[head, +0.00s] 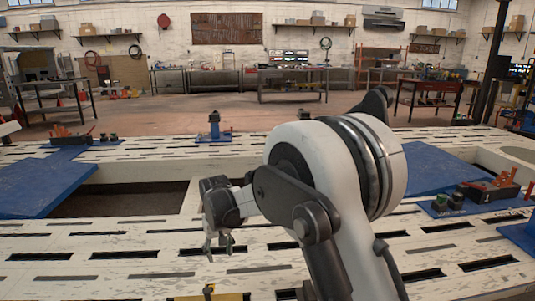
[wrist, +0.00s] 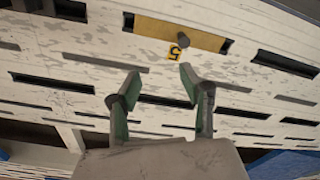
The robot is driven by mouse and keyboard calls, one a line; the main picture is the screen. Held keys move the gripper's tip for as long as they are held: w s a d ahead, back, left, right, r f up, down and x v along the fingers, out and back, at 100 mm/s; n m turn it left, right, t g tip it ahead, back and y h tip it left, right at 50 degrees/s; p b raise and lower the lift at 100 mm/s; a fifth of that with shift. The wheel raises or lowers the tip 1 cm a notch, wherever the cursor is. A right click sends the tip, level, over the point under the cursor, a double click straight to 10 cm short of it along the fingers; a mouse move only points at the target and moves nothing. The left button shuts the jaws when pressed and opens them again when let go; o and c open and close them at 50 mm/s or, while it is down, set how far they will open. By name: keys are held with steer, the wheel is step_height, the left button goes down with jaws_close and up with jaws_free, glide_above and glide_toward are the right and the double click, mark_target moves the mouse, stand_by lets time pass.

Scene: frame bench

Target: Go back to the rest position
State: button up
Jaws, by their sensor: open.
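My gripper (head: 219,244) hangs above the slotted white frame bench (head: 130,238), left of my arm's large white joint in the head view. In the wrist view my gripper (wrist: 157,88) has its two fingers spread apart with nothing between them. The bench's worn white surface (wrist: 60,90) with dark slots lies beyond the fingertips. My arm hides part of the bench's middle in the head view.
A yellow plate marked 5 (wrist: 180,33) with a dark peg lies on the bench. Blue panels (head: 40,186) and clamp fixtures (head: 490,188) sit at both sides. A blue post fixture (head: 214,128) stands at the far edge. A rectangular opening (head: 120,198) is left.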

steer(key=s+d+r+m+t, duration=0.1)
steer(key=s+d+r, duration=0.4)
steer(key=d+r, duration=0.5)
steer(key=s+d+r+m+t, duration=0.2)
steer(key=s+d+r, duration=0.5)
steer(key=d, duration=0.4)
steer(key=s+d+m+t, duration=0.2)
steer(key=s+d, duration=0.6)
steer(key=s, duration=0.2)
steer(key=s+d+m+t, duration=0.1)
steer(key=s+d, duration=0.6)
steer(key=s, duration=0.4)
step_height(320, 180, up, 18)
steer(key=p, duration=1.7)
steer(key=shift+w+d+p, duration=0.15)
steer(key=shift+w+p, duration=0.15)
steer(key=shift+p, duration=0.05)
